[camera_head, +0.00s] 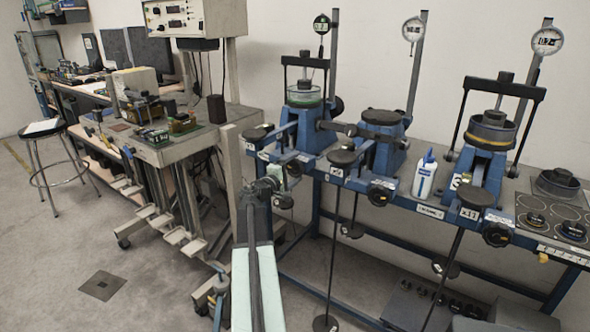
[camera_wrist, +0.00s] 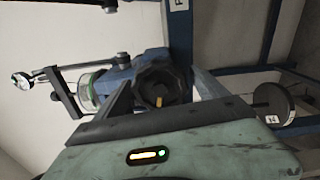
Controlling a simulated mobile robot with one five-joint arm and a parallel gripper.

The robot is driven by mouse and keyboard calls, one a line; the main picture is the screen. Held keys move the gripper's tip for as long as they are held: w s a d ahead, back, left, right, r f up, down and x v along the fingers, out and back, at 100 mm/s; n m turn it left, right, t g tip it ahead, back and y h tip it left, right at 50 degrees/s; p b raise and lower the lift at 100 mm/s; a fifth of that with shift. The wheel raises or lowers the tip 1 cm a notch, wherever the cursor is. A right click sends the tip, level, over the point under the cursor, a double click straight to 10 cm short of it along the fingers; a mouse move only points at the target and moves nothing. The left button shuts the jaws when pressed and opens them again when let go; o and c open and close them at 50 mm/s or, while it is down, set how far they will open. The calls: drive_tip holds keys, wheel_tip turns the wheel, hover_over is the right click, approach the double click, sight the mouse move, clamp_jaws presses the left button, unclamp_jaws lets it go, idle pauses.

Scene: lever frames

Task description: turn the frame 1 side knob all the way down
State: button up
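Frame 1, the leftmost blue lever frame (camera_head: 305,125), stands on the bench in the head view, with a green-edged ring and a dial gauge. Its side knob (camera_wrist: 160,80) is black and lobed with a yellow mark, centred in the wrist view. In the head view this knob is mostly hidden by my gripper (camera_head: 270,184). In the wrist view my gripper (camera_wrist: 165,92) has its two fingers apart, one on each side of the knob. I cannot tell whether either finger touches it.
Two more blue frames stand to the right, with side knobs (camera_head: 380,192) and (camera_head: 497,234). A white bottle (camera_head: 425,175) stands between them. A hanging weight disc (camera_wrist: 273,104) is close on the right in the wrist view. A grey cart (camera_head: 170,152) stands left; floor there is partly clear.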

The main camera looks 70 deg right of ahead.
drive_tip(key=shift+v, duration=3.05)
